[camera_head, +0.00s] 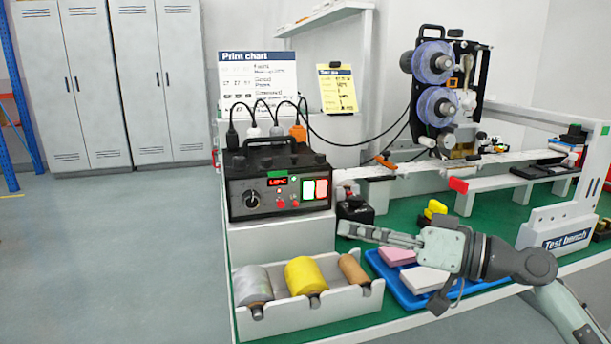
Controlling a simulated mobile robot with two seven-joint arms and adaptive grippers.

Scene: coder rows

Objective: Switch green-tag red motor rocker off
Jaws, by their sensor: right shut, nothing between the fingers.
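A black control box (278,183) stands on a white block near the left end of the bench. A small green tag (277,173) sits on its front, above a red lit display (277,181). Two rockers are at the right of its front: one whitish with a green edge (308,190), and a red one (321,188). Their exact tilt is too small to tell. My right gripper (342,229) is shut and empty, pointing left, in front of and below the rockers, apart from them. My left gripper is out of view.
A white holder (318,307) with silver, yellow and brown rolls stands in front. A blue tray (388,273) with pink and white blocks lies under my right arm. A black item (355,211) stands right of the box. A reel machine (442,95) is behind.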

